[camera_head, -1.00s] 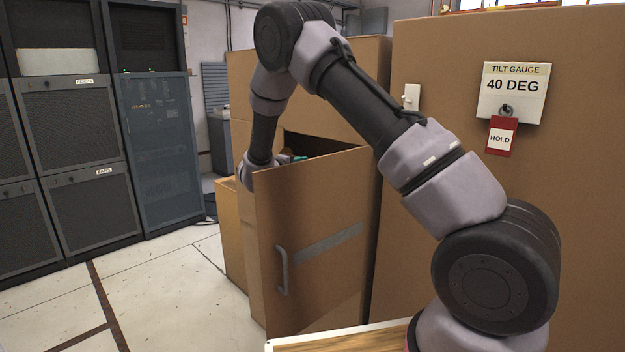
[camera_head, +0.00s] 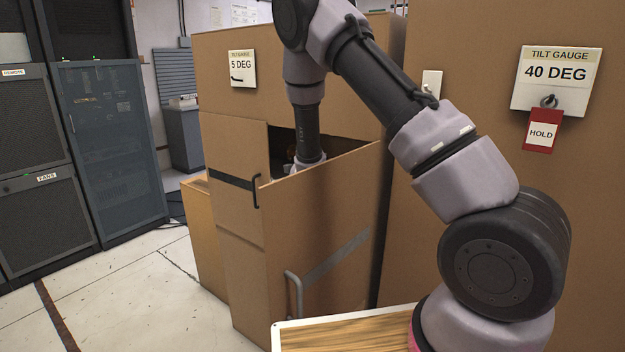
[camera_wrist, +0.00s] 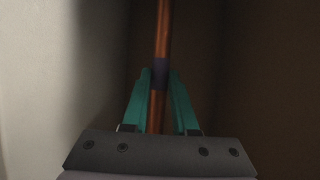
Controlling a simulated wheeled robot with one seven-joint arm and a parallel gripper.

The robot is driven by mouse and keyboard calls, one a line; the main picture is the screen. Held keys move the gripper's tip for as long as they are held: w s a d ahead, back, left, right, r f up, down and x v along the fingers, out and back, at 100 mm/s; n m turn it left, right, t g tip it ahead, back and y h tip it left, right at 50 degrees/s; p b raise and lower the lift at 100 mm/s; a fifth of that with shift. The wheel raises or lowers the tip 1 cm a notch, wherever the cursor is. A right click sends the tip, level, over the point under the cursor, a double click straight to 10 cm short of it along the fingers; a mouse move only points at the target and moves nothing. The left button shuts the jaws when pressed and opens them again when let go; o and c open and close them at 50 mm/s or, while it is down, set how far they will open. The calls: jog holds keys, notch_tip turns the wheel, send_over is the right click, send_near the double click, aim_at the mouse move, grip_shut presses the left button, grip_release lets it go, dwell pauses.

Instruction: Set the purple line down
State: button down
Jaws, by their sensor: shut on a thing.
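The purple line shows in the wrist view as a copper-coloured tube (camera_wrist: 163,30) with a dark purple band (camera_wrist: 159,74). It runs up the middle of the picture, and its far end is out of view. My gripper (camera_wrist: 160,80), with teal fingers, is shut on the line at the purple band. In the head view my arm reaches down into the open-topped brown cabinet (camera_head: 330,220). The cabinet's front panel hides the gripper and the line there.
A tall brown cabinet with a 40 DEG tilt gauge (camera_head: 556,72) and red HOLD tag (camera_head: 541,131) stands at right. A 5 DEG gauge (camera_head: 242,68) is on the rear panel. Dark racks (camera_head: 110,140) stand left. The floor (camera_head: 130,290) between is clear.

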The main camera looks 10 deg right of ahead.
jog(key=shift+f, duration=3.6)
jog(key=shift+f, duration=0.1)
jog(key=c, duration=1)
grip_release()
jog(key=v, duration=1.2)
